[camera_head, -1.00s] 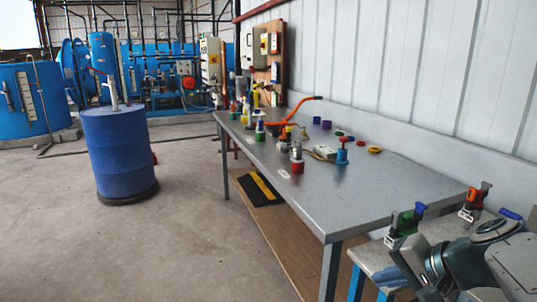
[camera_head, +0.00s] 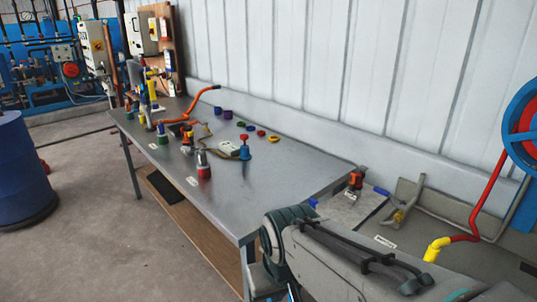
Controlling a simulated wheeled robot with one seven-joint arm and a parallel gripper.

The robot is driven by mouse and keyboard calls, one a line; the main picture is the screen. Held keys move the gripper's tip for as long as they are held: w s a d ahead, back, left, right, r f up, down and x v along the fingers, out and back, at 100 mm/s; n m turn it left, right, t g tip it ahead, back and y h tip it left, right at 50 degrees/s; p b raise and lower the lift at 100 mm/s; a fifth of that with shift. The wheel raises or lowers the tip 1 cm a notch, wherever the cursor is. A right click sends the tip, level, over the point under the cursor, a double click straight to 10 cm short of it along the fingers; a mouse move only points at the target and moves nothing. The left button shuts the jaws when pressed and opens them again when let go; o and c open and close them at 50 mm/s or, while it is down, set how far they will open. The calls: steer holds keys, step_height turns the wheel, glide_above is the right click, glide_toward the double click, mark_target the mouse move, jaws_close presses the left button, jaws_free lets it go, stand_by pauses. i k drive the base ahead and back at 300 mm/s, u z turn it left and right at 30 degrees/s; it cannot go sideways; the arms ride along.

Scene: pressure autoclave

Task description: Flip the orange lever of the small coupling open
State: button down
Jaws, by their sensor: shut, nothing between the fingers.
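A small orange and dark fitting (camera_head: 355,180) stands upright on the side bench just past the right end of the metal table. It may be the small coupling, but its lever position is too small to tell. A blue-topped piece (camera_head: 313,202) shows just left of it, mostly hidden behind my arm. My arm crosses the lower right of the view, in front of this bench. My gripper is not in view. A long orange lever (camera_head: 205,95) rises from a fitting on the far part of the metal table.
The metal table (camera_head: 235,200) carries several small fittings and coloured rings. A red and yellow bent pipe (camera_head: 470,225) and a blue wheel-shaped reel (camera_head: 520,125) stand at right. A blue drum (camera_head: 20,170) stands at left on open floor. A ribbed wall (camera_head: 330,70) runs behind the table.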

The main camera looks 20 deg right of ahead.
mark_target(352, 177)
steer(key=z, duration=0.6)
steer(key=k, duration=0.65)
steer(key=u, duration=0.65)
steer(key=i, duration=0.5)
steer(key=z, duration=0.6)
steer(key=i, duration=0.9)
steer(key=z, duration=0.6)
